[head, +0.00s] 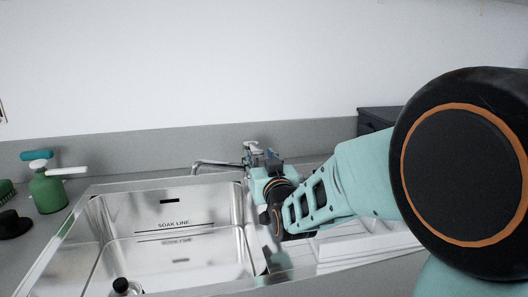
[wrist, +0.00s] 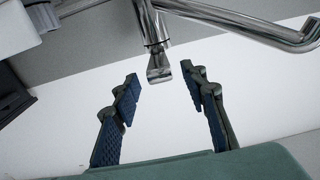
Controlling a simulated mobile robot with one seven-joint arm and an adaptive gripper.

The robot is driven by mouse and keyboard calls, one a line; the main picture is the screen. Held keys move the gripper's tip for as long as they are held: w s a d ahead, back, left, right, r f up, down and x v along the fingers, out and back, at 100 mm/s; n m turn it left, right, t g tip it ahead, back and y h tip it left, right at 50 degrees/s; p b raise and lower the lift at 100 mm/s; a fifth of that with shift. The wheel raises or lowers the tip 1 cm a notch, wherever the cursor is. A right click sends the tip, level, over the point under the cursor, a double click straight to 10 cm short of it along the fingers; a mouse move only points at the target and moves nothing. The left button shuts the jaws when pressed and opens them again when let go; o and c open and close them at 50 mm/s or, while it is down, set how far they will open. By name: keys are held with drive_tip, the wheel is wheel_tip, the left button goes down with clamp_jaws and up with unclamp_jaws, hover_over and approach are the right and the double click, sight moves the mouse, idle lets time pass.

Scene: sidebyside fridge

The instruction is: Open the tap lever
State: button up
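The chrome tap (head: 213,163) stands behind the sink, its spout reaching left over the basin in the head view. In the wrist view the tap spout (wrist: 235,22) runs to the upper right, and the short flat tap lever (wrist: 159,66) points down the picture from the tap body. My gripper (wrist: 161,80) is open and empty, one finger on each side of the lever's end, with gaps showing on both sides. In the head view my gripper (head: 262,160) is beside the tap, and my arm partly hides it.
The steel sink basin (head: 170,220) lies left of my arm, with a dark-capped bottle (head: 122,287) at its front. A green dispenser (head: 48,192) and a dark object (head: 13,224) stand at left. A dark box (head: 377,119) is behind my arm.

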sight(254, 146)
drive_tip(key=shift+x, duration=2.55)
drive_tip(key=shift+c, duration=0.3)
clamp_jaws()
